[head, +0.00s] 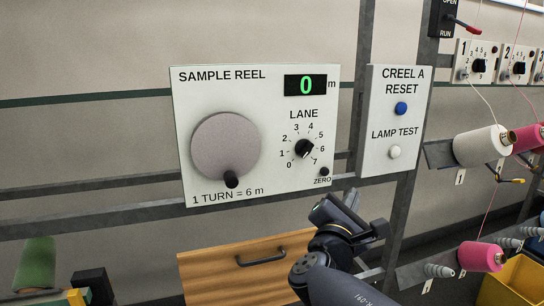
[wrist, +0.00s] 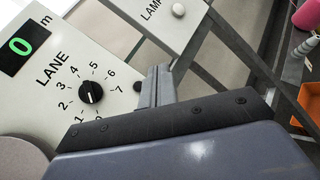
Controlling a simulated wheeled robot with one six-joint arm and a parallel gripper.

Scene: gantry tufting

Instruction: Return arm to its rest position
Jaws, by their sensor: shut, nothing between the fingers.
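My gripper (head: 350,199) is shut and empty, raised in front of the metal frame just below and right of the sample reel panel (head: 185,130). In the wrist view its closed fingers (wrist: 158,86) show in front of the gap between the two panels. They appear close to the lane dial and the small zero button, but I cannot tell the exact distance. My dark arm comes up from the bottom of the head view.
The sample reel panel has a grey crank disc (head: 226,146), a lane dial (head: 304,148) and a display (head: 305,85) reading 0. The creel A reset panel (head: 378,150) has blue and white buttons. A wooden drawer (head: 215,275) is below; yarn cones (head: 480,146) stand right.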

